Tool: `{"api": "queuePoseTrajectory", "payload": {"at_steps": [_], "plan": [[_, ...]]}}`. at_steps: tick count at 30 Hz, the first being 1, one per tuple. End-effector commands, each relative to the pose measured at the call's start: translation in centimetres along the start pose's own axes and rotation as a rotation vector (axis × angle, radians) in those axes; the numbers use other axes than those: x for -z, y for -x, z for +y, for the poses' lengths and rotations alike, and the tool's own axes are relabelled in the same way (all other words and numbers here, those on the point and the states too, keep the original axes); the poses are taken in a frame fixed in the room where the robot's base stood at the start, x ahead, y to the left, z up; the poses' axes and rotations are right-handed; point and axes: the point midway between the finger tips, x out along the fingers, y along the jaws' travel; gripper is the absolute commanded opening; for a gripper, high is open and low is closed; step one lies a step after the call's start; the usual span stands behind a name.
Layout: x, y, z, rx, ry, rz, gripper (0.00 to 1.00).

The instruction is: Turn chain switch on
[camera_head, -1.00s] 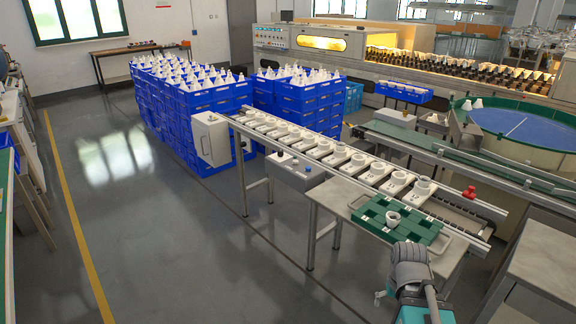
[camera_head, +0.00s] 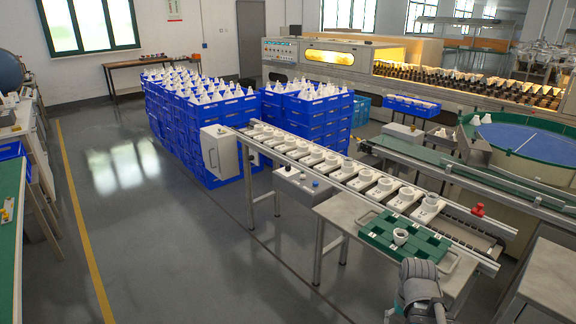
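A pale grey control box (camera_head: 302,186) hangs under the near side of the conveyor chain (camera_head: 330,166). A grey cabinet (camera_head: 219,152) is fixed at the conveyor's far left end. White sockets sit in a row along the conveyor. My grey arm link (camera_head: 420,284) shows at the bottom right, well apart from the control box. My gripper does not show.
A steel table (camera_head: 338,209) with a green tray (camera_head: 388,249) holding one white ring-like piece stands by the conveyor's near end. Stacked blue crates (camera_head: 213,113) stand behind the conveyor. A red knob (camera_head: 478,210) sits on the far rail. The floor (camera_head: 170,250) left of the conveyor is clear.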

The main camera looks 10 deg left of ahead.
Motion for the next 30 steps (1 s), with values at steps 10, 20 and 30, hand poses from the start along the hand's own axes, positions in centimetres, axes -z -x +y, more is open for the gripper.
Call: {"api": "queuePoseTrajectory", "payload": {"at_steps": [10, 20, 30], "plan": [[0.0, 6.3, 0.0, 0.000, 0.000, 0.000, 0.82], [0.0, 11.6, 0.0, -0.001, 0.000, 0.000, 0.82], [0.0, 12.8, 0.0, -0.001, 0.000, 0.000, 0.82]]}}
